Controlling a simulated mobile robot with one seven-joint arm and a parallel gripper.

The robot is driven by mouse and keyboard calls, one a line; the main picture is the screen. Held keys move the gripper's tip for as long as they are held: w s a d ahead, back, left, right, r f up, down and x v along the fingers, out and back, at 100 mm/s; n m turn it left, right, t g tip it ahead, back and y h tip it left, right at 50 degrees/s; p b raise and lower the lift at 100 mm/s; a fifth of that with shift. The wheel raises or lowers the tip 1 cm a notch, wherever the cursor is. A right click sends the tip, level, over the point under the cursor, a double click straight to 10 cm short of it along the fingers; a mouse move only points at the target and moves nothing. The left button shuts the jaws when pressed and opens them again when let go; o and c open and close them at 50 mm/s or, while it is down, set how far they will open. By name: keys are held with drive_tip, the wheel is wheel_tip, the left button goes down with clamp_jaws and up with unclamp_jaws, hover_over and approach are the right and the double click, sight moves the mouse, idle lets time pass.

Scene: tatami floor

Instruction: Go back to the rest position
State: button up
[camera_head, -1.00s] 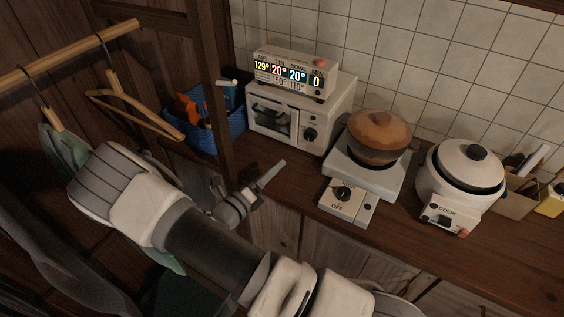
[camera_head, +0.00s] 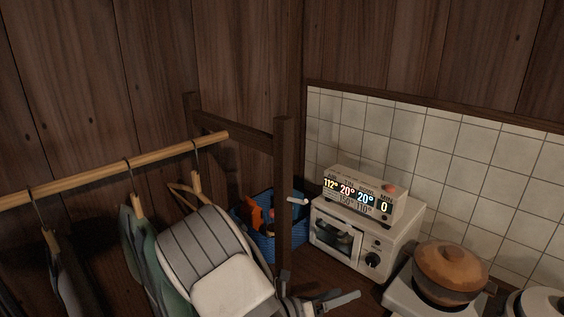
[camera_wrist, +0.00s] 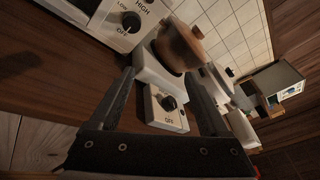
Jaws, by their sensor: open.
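My gripper (camera_wrist: 160,95) is open and empty in the wrist view, its two dark fingers spread apart. Beyond them show the hot plate (camera_wrist: 165,108) with its knob and the brown lidded pot (camera_wrist: 180,45). In the head view my arm rises at the lower middle, in front of the clothes rack. A part of my gripper (camera_head: 335,301) shows at the bottom edge, in front of the counter, below the toaster oven (camera_head: 365,240). The rest of the arm is cut off by the frame.
A wooden clothes rail (camera_head: 110,170) with hanging garments (camera_head: 145,250) stands close on the left. A dark post (camera_head: 283,190) rises beside the blue basket (camera_head: 268,240). The digital display box (camera_head: 362,195) sits on the oven. The pot (camera_head: 450,272) and a white cooker (camera_head: 535,302) are at right.

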drive_tip(key=s+d+r+m+g+y, duration=0.4)
drive_tip(key=s+r+m+g+y, duration=0.3)
drive_tip(key=s+r+m, duration=0.8)
drive_tip(key=s+a+r+m+t+y, duration=0.2)
drive_tip(key=s+r+m+y, duration=0.1)
drive_tip(key=m, duration=0.5)
drive_tip(key=s+a+r+m+t+y, duration=0.2)
drive_tip(key=s+r+m+t+y, duration=0.1)
drive_tip(key=m, duration=0.5)
wheel_tip(320, 180, up, 3)
drive_tip(key=shift+s+a+f+t+y, duration=0.15)
drive_tip(key=shift+s+a+t+y, duration=0.2)
drive_tip(key=shift+y, duration=0.55)
